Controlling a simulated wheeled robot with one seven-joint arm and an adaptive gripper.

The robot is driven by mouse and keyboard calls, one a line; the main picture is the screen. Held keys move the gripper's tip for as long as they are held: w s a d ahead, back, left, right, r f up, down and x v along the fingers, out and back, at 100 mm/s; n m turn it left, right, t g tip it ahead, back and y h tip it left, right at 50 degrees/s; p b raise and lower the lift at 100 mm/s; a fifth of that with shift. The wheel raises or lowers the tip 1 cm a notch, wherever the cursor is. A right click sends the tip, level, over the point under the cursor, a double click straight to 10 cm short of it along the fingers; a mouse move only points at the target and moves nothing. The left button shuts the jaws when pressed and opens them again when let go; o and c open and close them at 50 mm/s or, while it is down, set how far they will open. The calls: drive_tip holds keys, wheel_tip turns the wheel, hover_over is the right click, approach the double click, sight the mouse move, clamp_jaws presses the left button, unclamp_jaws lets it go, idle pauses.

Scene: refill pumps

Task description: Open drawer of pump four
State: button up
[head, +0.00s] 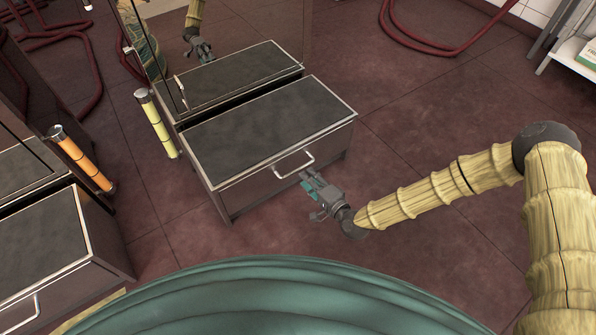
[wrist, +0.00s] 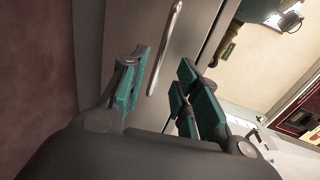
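A low dark-topped unit (head: 265,125) with a metal rim and a brown front face stands in the middle of the head view. A silver bar handle (head: 295,164) is on its front face; it also shows in the wrist view (wrist: 165,48). No pump number is readable on it. My gripper (head: 308,180) is open and empty, just in front of and slightly below the handle in the head view. In the wrist view the teal-padded fingers (wrist: 162,64) are apart, and the handle lies ahead of them, roughly between their tips. Contact with the handle is not visible.
A shiny panel behind the unit mirrors it and my arm. A yellow tube (head: 158,125) stands at its left. Another unit (head: 50,260) with an orange tube (head: 82,160) is at far left. Red hoses (head: 440,50) lie behind.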

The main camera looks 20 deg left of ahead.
sight(299, 169)
drive_tip(key=shift+b+x, duration=1.05)
drive_tip(key=shift+x, duration=2.35)
clamp_jaws()
